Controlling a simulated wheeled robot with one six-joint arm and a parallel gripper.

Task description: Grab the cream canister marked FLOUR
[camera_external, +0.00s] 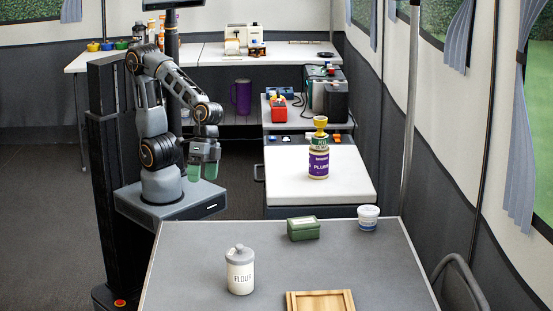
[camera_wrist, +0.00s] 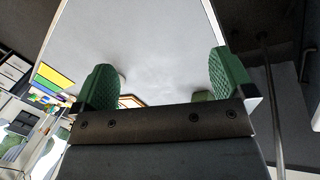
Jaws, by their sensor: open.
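The cream canister marked FLOUR (camera_external: 240,277) stands upright on the grey table in the external view. It has a grey lid with a knob, and its dark lettering faces the camera. My gripper (camera_external: 202,171) is open and empty, with green finger pads pointing down. It is above my base, apart from the canister and farther back in the picture. In the wrist view my gripper (camera_wrist: 162,88) shows its two pads spread wide with nothing held between them. I cannot make out the canister there.
The grey table (camera_external: 190,255) also bears a green box (camera_external: 304,229), a white-and-blue tub (camera_external: 368,217) and a wooden tray (camera_external: 320,293) right of the canister. A purple-labelled jar (camera_external: 319,163) with things stacked on top stands on a white counter behind. The table's left part is clear.

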